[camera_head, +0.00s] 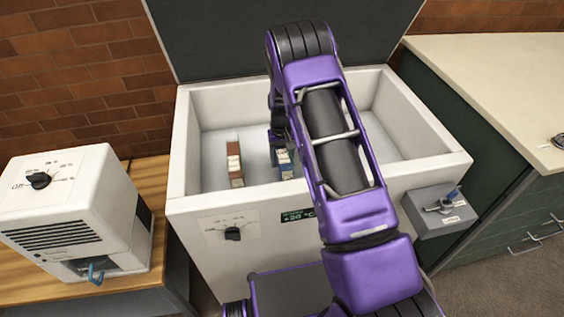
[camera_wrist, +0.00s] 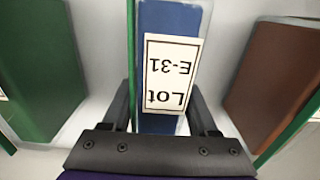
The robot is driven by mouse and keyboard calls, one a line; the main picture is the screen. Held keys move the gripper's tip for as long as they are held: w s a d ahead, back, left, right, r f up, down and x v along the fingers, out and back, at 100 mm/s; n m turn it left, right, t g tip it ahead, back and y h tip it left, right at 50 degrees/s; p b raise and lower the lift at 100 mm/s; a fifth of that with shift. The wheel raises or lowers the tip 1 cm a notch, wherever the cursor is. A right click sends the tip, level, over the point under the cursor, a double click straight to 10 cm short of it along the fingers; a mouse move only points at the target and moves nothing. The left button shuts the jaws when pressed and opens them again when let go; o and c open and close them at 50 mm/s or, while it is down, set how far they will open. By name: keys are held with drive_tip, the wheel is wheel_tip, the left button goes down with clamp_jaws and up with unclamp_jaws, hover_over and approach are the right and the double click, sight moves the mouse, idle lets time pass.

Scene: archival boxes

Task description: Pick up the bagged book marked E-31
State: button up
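The blue book (camera_wrist: 172,22) carries a white label, upside down in the wrist view, reading "Lot E-31". It stands between the two fingers of my gripper (camera_wrist: 160,98), which is open. One finger is on each side, and contact with the book cannot be made out. In the head view the blue book (camera_head: 285,158) stands inside the white chest (camera_head: 205,207), partly behind my purple arm. My gripper's fingertips are hidden there by the arm.
A brown book (camera_wrist: 268,75) and a green one (camera_wrist: 40,65) stand either side in the wrist view; the brown one (camera_head: 234,150) also shows in the head view. The chest's dark lid (camera_head: 220,40) is raised. A white machine (camera_head: 75,215) stands left, a counter (camera_head: 500,85) right.

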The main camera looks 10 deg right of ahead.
clamp_jaws()
